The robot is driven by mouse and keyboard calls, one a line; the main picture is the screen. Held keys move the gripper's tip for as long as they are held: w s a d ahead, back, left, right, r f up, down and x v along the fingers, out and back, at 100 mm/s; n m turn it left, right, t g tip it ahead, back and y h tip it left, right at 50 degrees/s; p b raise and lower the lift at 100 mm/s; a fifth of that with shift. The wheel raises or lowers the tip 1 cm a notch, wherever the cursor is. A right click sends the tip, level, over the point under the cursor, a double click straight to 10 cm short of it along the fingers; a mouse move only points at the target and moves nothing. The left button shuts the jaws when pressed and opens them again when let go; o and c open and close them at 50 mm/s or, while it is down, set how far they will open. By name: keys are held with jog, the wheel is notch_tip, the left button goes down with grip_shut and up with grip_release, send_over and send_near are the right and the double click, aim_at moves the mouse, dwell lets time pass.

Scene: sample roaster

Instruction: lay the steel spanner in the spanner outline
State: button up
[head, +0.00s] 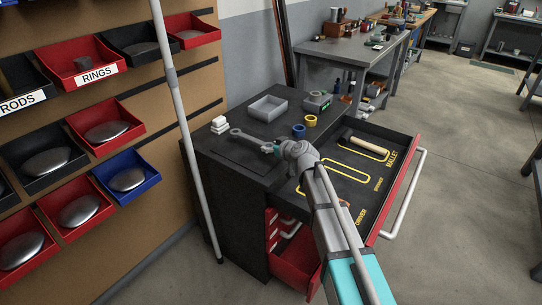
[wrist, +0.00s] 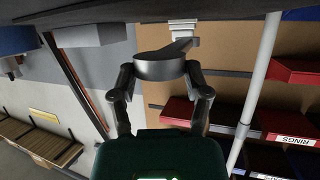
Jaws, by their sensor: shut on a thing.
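The steel spanner (head: 248,136) is held by my gripper (head: 270,147) above the dark cabinet top, to the left of the open drawer. In the wrist view the fingers (wrist: 160,85) are shut on one end of the spanner (wrist: 160,64), and its shaft points away from me. The yellow spanner outline (head: 347,166) is in the drawer's dark lining, between the mallet and the driver place. It looks empty where I see it; my arm is near its left end.
The open drawer (head: 408,180) has a red front and a pale handle. A mallet (head: 368,146) lies in its outline. A grey tray (head: 268,108), yellow ring (head: 311,120), blue ring (head: 299,131) and white blocks (head: 219,124) stand on the cabinet top. A grey pole (head: 185,130) stands left.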

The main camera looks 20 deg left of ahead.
aim_at(271, 158)
jog(key=shift+f+b, duration=1.35)
jog(key=shift+f, duration=0.25)
jog(key=shift+f, duration=0.15)
jog(key=o, duration=1.3)
jog(key=shift+r, duration=0.2)
jog(key=shift+s+d+r, duration=0.1)
jog(key=shift+d+r, duration=0.05)
jog(key=p+v, duration=0.4)
jog(key=v, duration=0.7)
jog(key=shift+s+d+r+p, duration=0.1)
jog(key=shift+d+p, duration=0.05)
jog(key=shift+p, duration=0.2)
